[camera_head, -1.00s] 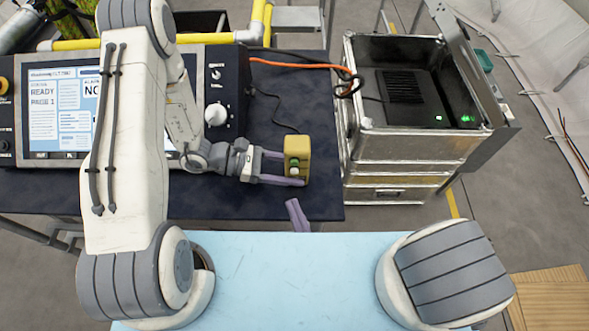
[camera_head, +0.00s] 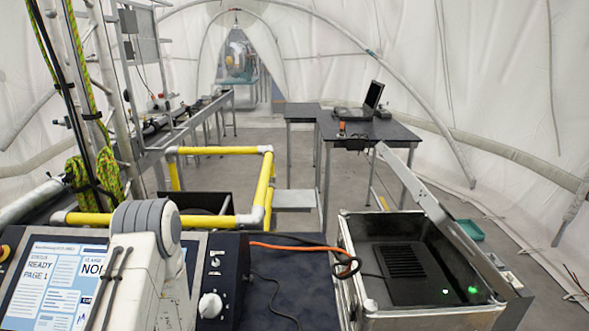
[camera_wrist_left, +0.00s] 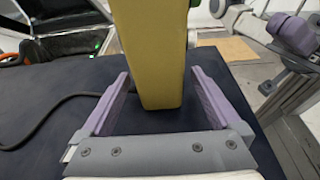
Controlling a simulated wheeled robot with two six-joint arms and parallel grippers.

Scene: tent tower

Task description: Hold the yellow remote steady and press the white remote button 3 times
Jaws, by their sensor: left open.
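The yellow remote (camera_wrist_left: 150,50) stands upright between the fingers of my left gripper (camera_wrist_left: 158,100) in the left wrist view. The gripper is open, with a gap between the remote and each finger. The remote's top is cut off by the frame, and its white button is hidden. In the head view my left arm shows at lower left, but the gripper and the remote are out of frame. A purple-and-grey part at the upper right of the left wrist view appears to be my right gripper (camera_wrist_left: 292,36); its opening is unclear.
The dark table (camera_head: 292,290) carries a panel with a screen (camera_head: 50,285) and a white knob (camera_head: 210,305). An open metal case (camera_head: 352,262) stands to the right. Yellow pipes (camera_head: 225,220) and another table (camera_head: 370,130) are farther back. A black cable (camera_wrist_left: 55,105) lies beside my left gripper.

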